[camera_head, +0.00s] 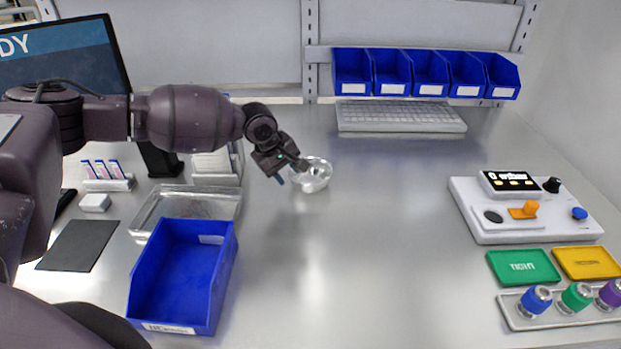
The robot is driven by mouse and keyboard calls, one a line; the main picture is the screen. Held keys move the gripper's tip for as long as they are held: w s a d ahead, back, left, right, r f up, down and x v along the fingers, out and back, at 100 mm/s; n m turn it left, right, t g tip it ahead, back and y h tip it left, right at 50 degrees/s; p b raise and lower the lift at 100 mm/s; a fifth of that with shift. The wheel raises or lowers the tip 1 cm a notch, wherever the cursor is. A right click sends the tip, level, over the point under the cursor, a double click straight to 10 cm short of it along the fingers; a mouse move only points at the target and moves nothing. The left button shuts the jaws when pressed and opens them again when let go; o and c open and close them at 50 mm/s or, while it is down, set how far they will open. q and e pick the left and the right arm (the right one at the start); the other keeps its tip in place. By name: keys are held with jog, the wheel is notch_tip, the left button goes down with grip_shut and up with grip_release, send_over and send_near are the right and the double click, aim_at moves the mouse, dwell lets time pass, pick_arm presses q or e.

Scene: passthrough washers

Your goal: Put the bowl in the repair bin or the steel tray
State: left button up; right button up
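A small shiny metal bowl (316,184) is upright near the middle of the steel worktop. My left gripper (291,173) comes in from the left and is at the bowl's left rim. One finger is over the rim and the other is just outside it. Whether the fingers pinch the rim, and whether the bowl touches the worktop, I cannot tell. The large blue bin (138,285), with a label on its front, stands at the front left and looks empty. The steel tray (237,205) lies just behind it, partly hidden by it. My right gripper is not in view.
Several small blue bins (430,75) hang at the back above a keyboard (400,118). A control box (525,228), green tray (523,267), yellow tray (590,262) and holder of coloured knobs (520,318) are at right. A monitor (65,60) stands at left. The middle worktop is clear.

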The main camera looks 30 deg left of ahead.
aim_at(292, 178)
pick_arm(q)
jog(key=shift+w+b+x, duration=0.2)
jog(key=shift+x, duration=1.2)
jog(key=shift+w+b+x, duration=0.15)
jog(key=shift+w+x, duration=0.05)
jog(key=shift+x, duration=1.15)
jog(key=shift+r, duration=0.1)
grip_shut()
